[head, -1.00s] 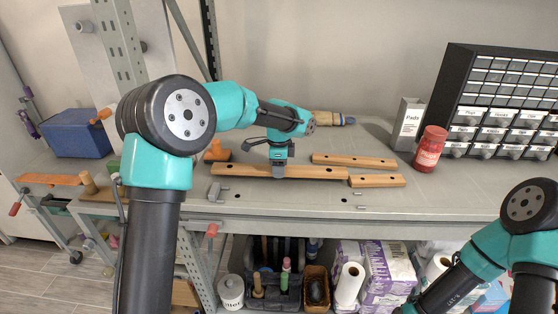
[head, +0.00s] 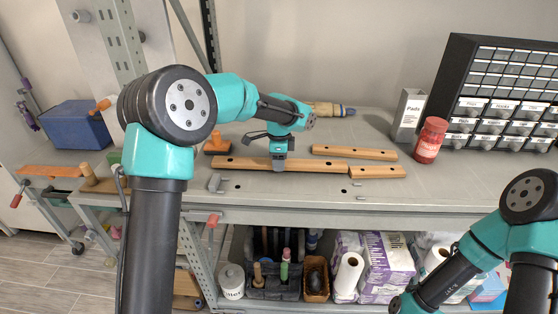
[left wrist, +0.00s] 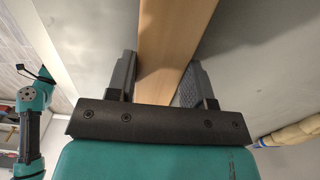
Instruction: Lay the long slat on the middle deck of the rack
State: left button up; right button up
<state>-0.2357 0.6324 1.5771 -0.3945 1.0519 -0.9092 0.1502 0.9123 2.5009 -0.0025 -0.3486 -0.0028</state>
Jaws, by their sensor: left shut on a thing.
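The long slat (head: 237,163) is a brown wooden bar with dark holes. It lies lengthwise left to right just above or on the grey deck (head: 310,190); I cannot tell whether it touches. My left gripper (head: 278,164) points down and is shut on the slat near its middle. In the left wrist view the slat (left wrist: 168,50) runs between the two dark fingers (left wrist: 160,82). Two shorter wooden slats, one behind (head: 354,152) and one at the right end (head: 378,172), lie on the deck. My right arm is at the lower right; its gripper is out of view.
A red jar (head: 430,140), a white-grey Pads box (head: 408,115) and a drawer cabinet (head: 500,90) stand at the right. An orange-handled tool (head: 216,143) and a brush (head: 328,109) lie behind the slat. The lower shelf holds boxes, a roll and a caddy.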

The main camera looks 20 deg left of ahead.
pick_arm(q)
jog(key=shift+f, duration=0.55)
jog(key=o, duration=1.1)
notch_tip(320, 180, up, 17)
jog(key=shift+r, duration=0.2)
dwell(0.8)
